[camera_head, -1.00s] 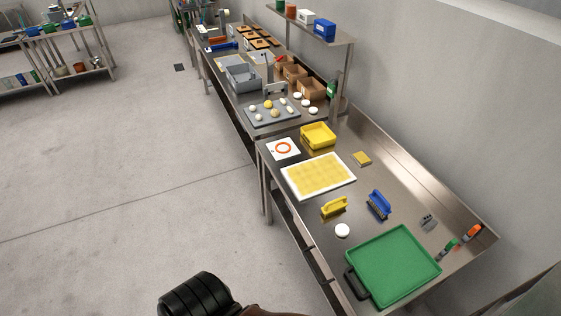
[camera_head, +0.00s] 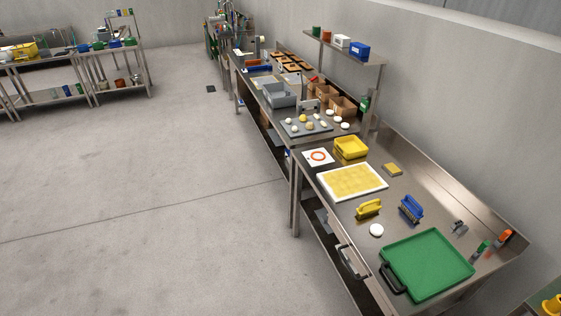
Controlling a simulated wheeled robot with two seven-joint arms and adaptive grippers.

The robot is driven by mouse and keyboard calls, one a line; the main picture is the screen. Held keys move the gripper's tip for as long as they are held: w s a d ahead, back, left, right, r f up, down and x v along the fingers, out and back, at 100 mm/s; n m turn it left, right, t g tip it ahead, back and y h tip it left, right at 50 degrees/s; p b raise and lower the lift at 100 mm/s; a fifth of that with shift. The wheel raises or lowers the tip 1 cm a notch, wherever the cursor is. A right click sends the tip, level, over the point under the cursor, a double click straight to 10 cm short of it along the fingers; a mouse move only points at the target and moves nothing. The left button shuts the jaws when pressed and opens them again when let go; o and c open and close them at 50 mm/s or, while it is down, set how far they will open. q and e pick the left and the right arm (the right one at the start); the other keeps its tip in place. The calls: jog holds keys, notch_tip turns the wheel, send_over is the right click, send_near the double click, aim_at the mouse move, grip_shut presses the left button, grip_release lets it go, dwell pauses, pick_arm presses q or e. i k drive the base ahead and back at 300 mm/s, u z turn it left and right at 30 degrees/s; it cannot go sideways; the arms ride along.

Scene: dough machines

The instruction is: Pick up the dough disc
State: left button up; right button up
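A small white disc (camera_head: 376,230), which looks like a dough disc, lies flat on the near steel table (camera_head: 440,190). It is in front of a yellow-handled brush (camera_head: 368,209) and to the left of a green tray (camera_head: 428,264). Several more pale round pieces lie on the farther table, some on a grey tray (camera_head: 306,128) and some beside it, such as a white disc (camera_head: 345,126). I cannot tell from the picture which one the task means. Neither of my grippers shows in this view.
A blue brush (camera_head: 411,209), a white-framed yellow mat (camera_head: 352,181), a yellow bin (camera_head: 351,147) and a ring-marked card (camera_head: 318,157) share the near table. A dark handle (camera_head: 392,278) is at the green tray's left edge. The floor (camera_head: 150,200) left of the tables is clear.

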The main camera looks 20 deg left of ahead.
aim_at(376, 229)
jog(key=u, duration=0.5)
jog(key=i, duration=1.1)
jog(key=z, duration=0.2)
